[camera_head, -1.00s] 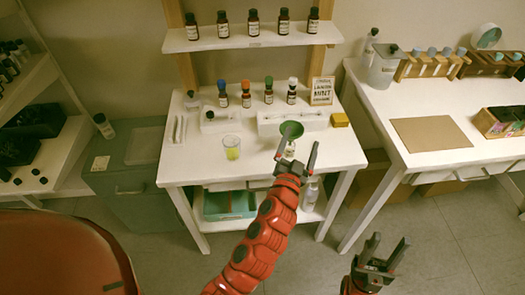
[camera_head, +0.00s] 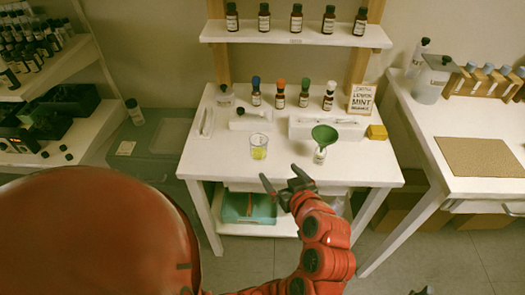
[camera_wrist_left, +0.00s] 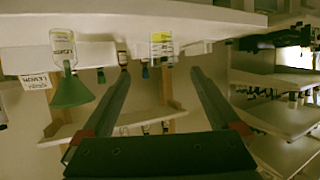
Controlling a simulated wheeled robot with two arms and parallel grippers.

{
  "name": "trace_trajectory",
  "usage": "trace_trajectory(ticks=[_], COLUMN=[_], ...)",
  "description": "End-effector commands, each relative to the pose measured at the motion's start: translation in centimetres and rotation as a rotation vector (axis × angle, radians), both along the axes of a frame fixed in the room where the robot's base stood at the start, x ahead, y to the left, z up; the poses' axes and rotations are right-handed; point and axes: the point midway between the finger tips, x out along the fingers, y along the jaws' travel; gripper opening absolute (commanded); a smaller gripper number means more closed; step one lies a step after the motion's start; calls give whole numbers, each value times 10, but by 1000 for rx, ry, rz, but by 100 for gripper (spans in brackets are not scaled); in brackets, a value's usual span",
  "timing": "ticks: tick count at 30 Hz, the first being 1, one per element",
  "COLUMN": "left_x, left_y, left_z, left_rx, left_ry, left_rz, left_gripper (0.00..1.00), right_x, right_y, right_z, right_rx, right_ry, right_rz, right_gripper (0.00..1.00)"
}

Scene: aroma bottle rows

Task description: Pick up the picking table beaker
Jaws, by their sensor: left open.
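The beaker (camera_head: 258,147) is clear glass with yellow liquid low inside. It stands upright on the white picking table (camera_head: 200,168), left of a bottle with a green funnel (camera_head: 324,136). My left gripper (camera_head: 283,180) is open and empty at the table's front edge, nearer to me than the beaker and slightly right of it. In the left wrist view, which is upside down, the beaker (camera_wrist_left: 162,46) shows beyond the gap between the open fingers, untouched. Only a dark tip, apparently of my right gripper (camera_head: 424,290), shows at the bottom edge.
Several capped bottles stand behind the beaker, with a sign (camera_head: 362,99) and a yellow block (camera_head: 377,132) to the right. The funnel bottle (camera_head: 319,155) is close right of the beaker. A bottle shelf (camera_head: 270,34) hangs above. The table's front left is clear.

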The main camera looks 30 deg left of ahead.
Motion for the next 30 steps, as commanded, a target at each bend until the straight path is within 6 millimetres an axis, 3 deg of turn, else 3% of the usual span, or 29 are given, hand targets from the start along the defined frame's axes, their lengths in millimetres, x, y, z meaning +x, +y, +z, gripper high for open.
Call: trace_trajectory(ticks=[7,15,23,30], left_x=[21,51,64,81], left_y=[37,79,95,123], left_z=[-18,-37,-46,-55], left_rx=[3,-2,-1,0], left_ry=[2,4,3,6], left_rz=[13,9,5,7], left_gripper=[96,96,96,96], right_x=[0,0,0,0], right_y=[0,0,0,0], right_z=[-7,5,9,21], right_rx=[0,0,0,0], right_ry=[0,0,0,0], right_rz=[0,0,0,0], right_gripper=[50,50,50,50])
